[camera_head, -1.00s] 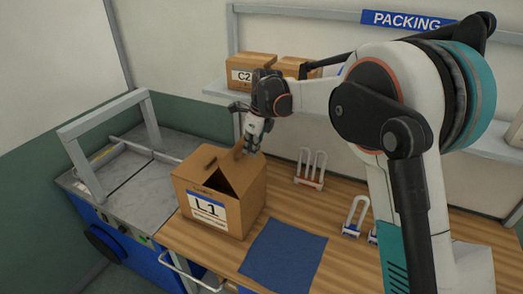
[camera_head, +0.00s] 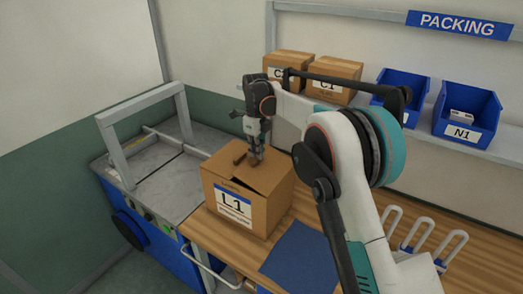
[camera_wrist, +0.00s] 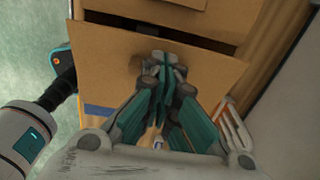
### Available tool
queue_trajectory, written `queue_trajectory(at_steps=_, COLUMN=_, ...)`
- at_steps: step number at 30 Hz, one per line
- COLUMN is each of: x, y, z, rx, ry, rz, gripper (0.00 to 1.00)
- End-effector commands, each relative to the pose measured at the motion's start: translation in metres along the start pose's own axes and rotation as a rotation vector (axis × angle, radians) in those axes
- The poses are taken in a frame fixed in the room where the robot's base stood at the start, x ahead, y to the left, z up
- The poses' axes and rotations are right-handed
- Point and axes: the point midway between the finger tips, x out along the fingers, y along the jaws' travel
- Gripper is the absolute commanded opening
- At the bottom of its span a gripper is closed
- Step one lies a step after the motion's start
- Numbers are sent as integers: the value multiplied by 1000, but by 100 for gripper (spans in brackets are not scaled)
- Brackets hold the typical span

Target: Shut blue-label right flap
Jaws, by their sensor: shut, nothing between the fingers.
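The cardboard box (camera_head: 270,212) marked L1 with a blue-edged label (camera_head: 234,204) stands on the wooden table. Its right flap (camera_head: 268,175) is folded down over the top and looks nearly flat, slightly raised. In the wrist view the flap (camera_wrist: 108,50) fills the middle, with a dark gap between it and the opposite flap (camera_wrist: 150,4). My gripper (camera_head: 254,160) is shut and empty, pointing down at the top of the box. In the wrist view its fingertips (camera_wrist: 160,64) are at the flap; whether they touch it I cannot tell.
A blue mat (camera_head: 300,258) lies in front of the box. A grey machine with a raised frame (camera_head: 140,115) stands to the left. White racks (camera_head: 425,235) stand on the table at right. The shelf behind holds cartons (camera_head: 333,78) and blue bins (camera_head: 468,110).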

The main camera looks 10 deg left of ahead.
Motion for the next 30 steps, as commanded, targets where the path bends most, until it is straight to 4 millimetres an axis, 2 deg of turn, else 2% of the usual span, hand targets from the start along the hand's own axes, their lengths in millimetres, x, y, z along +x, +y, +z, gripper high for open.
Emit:
queue_trajectory(at_steps=4, x=10, y=0, z=6, rx=0, ry=0, rz=0, gripper=0)
queue_trajectory(at_steps=12, x=17, y=0, z=10, rx=1, ry=0, rz=0, gripper=0)
queue_trajectory(at_steps=30, x=16, y=-1, z=9, rx=1, ry=0, rz=0, gripper=0)
